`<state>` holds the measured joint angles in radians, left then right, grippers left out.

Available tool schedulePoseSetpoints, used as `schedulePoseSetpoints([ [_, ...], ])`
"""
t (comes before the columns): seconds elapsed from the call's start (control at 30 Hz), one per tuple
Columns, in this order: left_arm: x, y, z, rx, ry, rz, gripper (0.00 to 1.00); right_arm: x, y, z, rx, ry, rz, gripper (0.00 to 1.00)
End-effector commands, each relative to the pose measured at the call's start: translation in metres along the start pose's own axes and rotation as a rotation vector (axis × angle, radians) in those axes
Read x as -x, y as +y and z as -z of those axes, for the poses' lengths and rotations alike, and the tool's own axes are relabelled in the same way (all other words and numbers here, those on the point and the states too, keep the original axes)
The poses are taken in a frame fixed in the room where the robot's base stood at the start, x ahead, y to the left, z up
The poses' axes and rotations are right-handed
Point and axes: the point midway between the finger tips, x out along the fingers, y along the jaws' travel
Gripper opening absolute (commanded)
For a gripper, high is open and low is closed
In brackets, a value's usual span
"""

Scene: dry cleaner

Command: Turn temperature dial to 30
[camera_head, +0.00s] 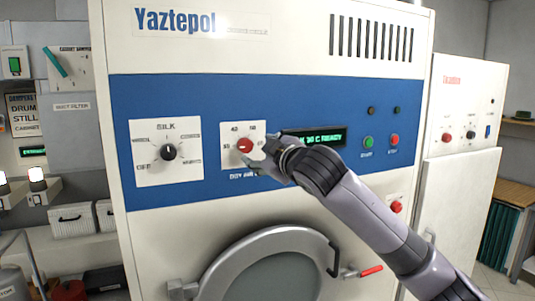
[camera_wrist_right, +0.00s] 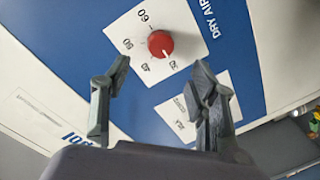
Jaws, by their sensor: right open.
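The red temperature dial (camera_head: 245,146) sits on a white plate on the blue band of the large machine. In the right wrist view the dial (camera_wrist_right: 160,43) shows with 60, 50, 40 and 30 printed around it. A small white mark on the dial seems to point toward the 30. My right gripper (camera_head: 261,158) is just in front of the dial, at its lower right in the head view. In the wrist view its two fingers (camera_wrist_right: 163,73) are apart with nothing between them, and the dial appears beyond the tips. My left gripper is not in view.
A green display (camera_head: 318,137), partly hidden by my gripper, reads "30 C READY" at its visible end. A black SILK dial (camera_head: 168,152) is left of the red dial. Green (camera_head: 368,142) and red (camera_head: 394,140) buttons are at right. A round door (camera_head: 262,275) is below.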

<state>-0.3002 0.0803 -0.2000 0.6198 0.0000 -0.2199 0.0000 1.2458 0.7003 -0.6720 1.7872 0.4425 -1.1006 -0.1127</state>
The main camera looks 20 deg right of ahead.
Motion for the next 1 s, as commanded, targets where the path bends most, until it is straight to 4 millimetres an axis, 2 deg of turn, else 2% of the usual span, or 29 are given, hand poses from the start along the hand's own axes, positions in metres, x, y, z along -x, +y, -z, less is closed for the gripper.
schedulePoseSetpoints([
  [0.1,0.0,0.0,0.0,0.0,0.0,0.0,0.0,0.017,0.0,0.0,0.001,0.0,0.001,0.54],
  [0.27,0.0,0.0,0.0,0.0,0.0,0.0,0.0,0.028,0.0,0.0,-0.001,0.0,0.001,0.54],
  [0.77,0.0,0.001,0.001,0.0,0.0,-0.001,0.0,0.03,-0.001,0.0,-0.001,-0.001,0.002,0.54],
  [0.87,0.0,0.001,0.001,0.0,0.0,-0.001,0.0,0.028,-0.012,-0.005,-0.005,-0.008,0.018,0.54],
  [0.97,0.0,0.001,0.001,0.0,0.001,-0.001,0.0,0.024,-0.045,-0.022,-0.02,-0.032,0.064,0.54],
  [1.0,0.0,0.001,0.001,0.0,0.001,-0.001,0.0,0.024,-0.065,-0.031,-0.032,-0.046,0.091,0.54],
])
